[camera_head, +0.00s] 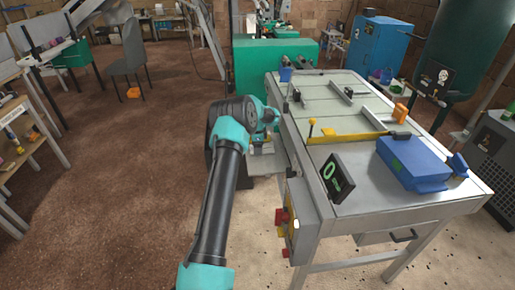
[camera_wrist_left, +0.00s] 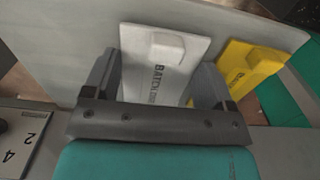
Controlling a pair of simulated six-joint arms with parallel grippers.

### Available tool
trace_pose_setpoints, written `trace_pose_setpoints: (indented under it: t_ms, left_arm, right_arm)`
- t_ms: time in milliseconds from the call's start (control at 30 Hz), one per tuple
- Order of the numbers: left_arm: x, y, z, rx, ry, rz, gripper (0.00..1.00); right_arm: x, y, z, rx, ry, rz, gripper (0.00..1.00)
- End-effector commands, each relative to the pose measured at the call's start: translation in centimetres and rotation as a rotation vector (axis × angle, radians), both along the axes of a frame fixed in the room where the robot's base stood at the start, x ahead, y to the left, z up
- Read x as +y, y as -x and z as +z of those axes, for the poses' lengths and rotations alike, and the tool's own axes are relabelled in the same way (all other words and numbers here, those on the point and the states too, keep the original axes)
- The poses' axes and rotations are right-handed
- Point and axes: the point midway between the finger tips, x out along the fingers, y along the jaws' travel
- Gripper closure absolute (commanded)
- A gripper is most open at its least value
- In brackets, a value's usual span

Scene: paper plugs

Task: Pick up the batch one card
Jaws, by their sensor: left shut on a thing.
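A white card (camera_wrist_left: 140,48) with a raised grip block stands between the fingers of my left gripper (camera_wrist_left: 155,80) in the left wrist view. Its lettering begins "BATCH"; the rest is too small to read surely. My left gripper is shut on this card. A yellow card (camera_wrist_left: 240,68) with similar lettering stands just to the right, outside the fingers. In the head view my left gripper (camera_head: 263,142) is at the left side of the metal table, small and partly hidden by its own arm. My right gripper is not in view.
The metal table (camera_head: 400,205) holds a blue box (camera_head: 412,160), a black panel with a green symbol (camera_head: 337,178) and a yellow bar (camera_head: 350,137). Red and yellow buttons (camera_head: 287,218) are on its left side. A grey panel (camera_wrist_left: 60,50) stands behind the cards.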

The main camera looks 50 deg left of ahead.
Motion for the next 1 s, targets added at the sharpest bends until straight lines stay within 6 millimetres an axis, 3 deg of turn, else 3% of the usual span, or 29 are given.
trace_pose_setpoints:
  t_ms: [267,467,1000]
  left_arm:
    - [0.0,-0.1,3.1,-0.002,0.000,-0.001,0.47]
    - [-1.4,1.2,3.3,0.001,0.002,-0.002,0.47]
    - [-8.3,7.3,4.1,0.000,0.002,-0.002,0.47]
  right_arm:
    - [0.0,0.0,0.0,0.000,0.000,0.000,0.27]
    - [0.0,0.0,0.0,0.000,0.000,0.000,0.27]
    - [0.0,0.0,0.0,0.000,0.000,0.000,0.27]
